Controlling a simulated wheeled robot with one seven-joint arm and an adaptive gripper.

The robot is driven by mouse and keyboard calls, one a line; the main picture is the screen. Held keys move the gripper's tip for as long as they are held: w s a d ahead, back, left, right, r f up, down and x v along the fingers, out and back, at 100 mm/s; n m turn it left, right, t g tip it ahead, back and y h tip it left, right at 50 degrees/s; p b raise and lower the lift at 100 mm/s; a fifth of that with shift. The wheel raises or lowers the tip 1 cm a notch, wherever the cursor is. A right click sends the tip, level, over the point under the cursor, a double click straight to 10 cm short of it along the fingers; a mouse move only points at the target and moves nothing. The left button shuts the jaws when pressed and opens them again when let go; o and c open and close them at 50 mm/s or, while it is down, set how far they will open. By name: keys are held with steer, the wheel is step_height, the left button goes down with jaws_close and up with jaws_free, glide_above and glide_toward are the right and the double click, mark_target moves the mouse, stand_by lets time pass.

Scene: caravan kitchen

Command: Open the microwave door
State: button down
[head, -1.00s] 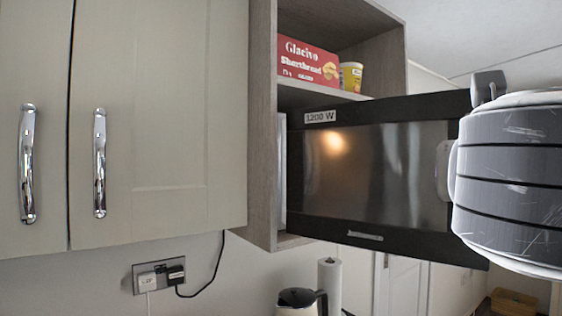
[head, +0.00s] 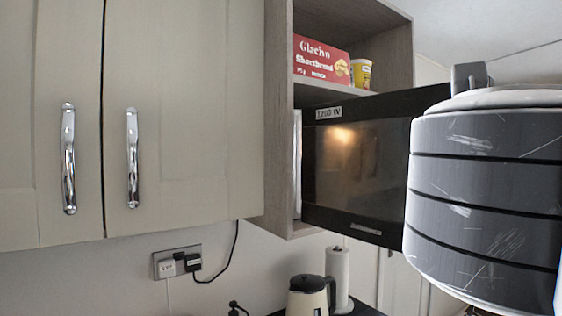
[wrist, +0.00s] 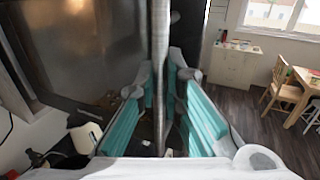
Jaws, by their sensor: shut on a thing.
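The microwave door (head: 355,175) is dark and glossy with a black frame. It stands partly open in the head view, swung out from its left side past the cabinet's right edge. Its right part is hidden behind my arm. In the wrist view the door (wrist: 85,50) fills the left side. The upright metal handle (wrist: 160,35) runs down between my fingers. My gripper (wrist: 164,75), with teal finger pads, is shut on this handle. In the head view my arm hides the gripper and handle.
The open cabinet (head: 278,130) holds a red shortbread box (head: 321,62) and a yellow tub (head: 361,74) above the microwave. A closed cupboard (head: 190,110) is at left. A kettle (head: 308,297) and paper roll (head: 338,275) stand below. Wooden chairs (wrist: 282,95) and open floor lie right.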

steer(key=c, duration=1.7)
jaws_free()
steer(key=shift+r, duration=0.1)
step_height(320, 180, up, 10)
steer(key=shift+f, duration=0.1)
